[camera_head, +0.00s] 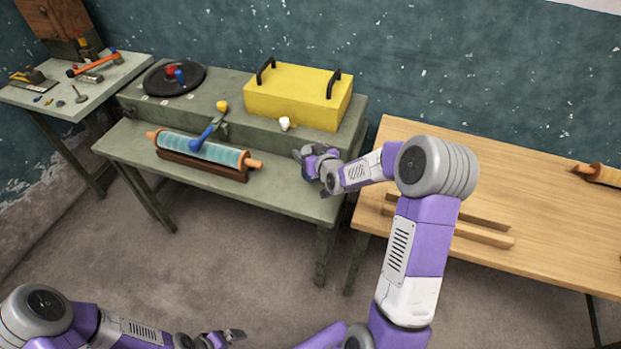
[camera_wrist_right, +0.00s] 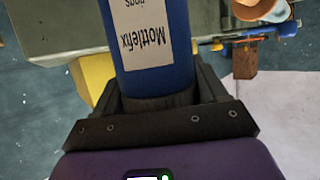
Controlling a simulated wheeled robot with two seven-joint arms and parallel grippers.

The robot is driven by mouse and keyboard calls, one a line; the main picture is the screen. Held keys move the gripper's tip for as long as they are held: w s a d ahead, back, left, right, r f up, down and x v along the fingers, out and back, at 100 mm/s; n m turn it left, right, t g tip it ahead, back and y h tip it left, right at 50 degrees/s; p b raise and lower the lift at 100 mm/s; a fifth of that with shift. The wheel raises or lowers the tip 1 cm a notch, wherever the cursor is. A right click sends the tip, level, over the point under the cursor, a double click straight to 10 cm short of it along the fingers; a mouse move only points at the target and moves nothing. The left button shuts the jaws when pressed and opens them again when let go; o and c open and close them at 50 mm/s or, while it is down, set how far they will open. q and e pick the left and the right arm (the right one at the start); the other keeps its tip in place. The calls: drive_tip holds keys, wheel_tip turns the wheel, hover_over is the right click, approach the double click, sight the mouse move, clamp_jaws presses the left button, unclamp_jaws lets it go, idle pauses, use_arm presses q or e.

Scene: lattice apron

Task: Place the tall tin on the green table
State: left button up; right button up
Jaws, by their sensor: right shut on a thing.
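The tall tin is blue with a white "Mottlefix" label, and it fills the middle of the right wrist view (camera_wrist_right: 178,75). My right gripper (camera_wrist_right: 160,100) is shut around it. In the head view my right gripper (camera_head: 314,168) is over the right end of the green table (camera_head: 275,192), and the tin is mostly hidden there by the gripper. I cannot tell whether the tin touches the table. My left gripper (camera_head: 228,337) is low at the bottom edge, away from the tables, and its jaw opening is unclear.
A teal-patterned roller (camera_head: 205,150) lies on a wooden cradle on the green table's front. Behind are a yellow box (camera_head: 298,97), a black disc (camera_head: 175,79), and a small white object (camera_head: 285,124). A wooden table (camera_head: 540,215) stands right, a tool table (camera_head: 75,107) left.

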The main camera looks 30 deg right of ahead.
wheel_tip(320, 180, down, 7)
drive_tip(key=shift+f+b, duration=0.2)
drive_tip(key=shift+b, duration=0.5)
drive_tip(key=shift+f, duration=0.1)
drive_tip(key=o, duration=1.1)
